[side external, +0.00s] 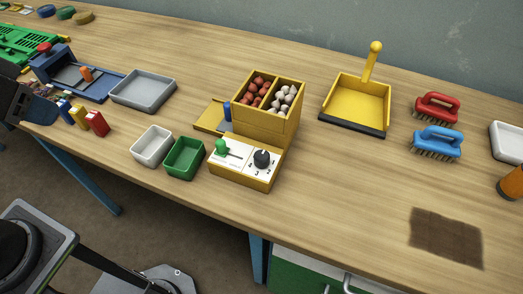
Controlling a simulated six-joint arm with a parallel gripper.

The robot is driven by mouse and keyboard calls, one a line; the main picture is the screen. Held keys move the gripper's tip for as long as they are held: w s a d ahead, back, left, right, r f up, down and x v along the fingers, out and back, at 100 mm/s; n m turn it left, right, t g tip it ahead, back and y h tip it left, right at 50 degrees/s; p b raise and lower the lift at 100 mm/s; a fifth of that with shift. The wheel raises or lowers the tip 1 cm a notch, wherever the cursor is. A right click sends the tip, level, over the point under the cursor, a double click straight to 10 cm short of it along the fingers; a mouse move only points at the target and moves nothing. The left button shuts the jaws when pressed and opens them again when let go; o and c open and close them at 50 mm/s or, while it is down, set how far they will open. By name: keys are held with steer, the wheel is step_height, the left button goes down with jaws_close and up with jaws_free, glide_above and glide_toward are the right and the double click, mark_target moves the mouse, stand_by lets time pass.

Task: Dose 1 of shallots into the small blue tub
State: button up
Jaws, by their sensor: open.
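A yellow dispenser (267,121) stands mid-table with two open compartments on top. The left compartment holds several reddish-brown round pieces (256,90), which look like shallots. The right one holds several whitish pieces (284,98). Its front panel has a green-knobbed lever (221,147) at left and a black dial (262,158) with numbers around it. A small white tub (151,146) and a small green tub (184,158) stand left of the panel, both seemingly empty. I see no small blue tub. My gripper is not in view.
A grey tray (143,91) and a blue device (75,76) stand at left, near small coloured blocks (78,115). A yellow dustpan (357,105), red brush (437,107) and blue brush (436,141) lie right. A brown patch (446,237) marks the right front. The front middle is clear.

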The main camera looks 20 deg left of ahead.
steer(key=shift+o, duration=0.8)
steer(key=shift+r, duration=0.1)
steer(key=shift+o, duration=0.6)
steer(key=w+d+r, duration=0.1)
steer(key=w+d, duration=0.3)
steer(key=shift+w+r+m+g, duration=0.2)
steer(key=shift+r+m+g, duration=0.1)
steer(key=m, duration=0.2)
glide_above(261, 156)
steer(key=s, duration=0.5)
step_height(261, 156, down, 5)
steer(key=shift+h, duration=0.4)
steer(key=x, duration=0.9)
steer(key=s+a+x, duration=0.1)
steer(key=x, duration=0.3)
steer(key=shift+w+f, duration=0.2)
steer(key=shift+f, duration=0.3)
steer(key=shift+g, duration=0.3)
steer(key=shift+c, duration=0.4)
steer(key=c, duration=0.8)
steer(key=shift+c, duration=0.2)
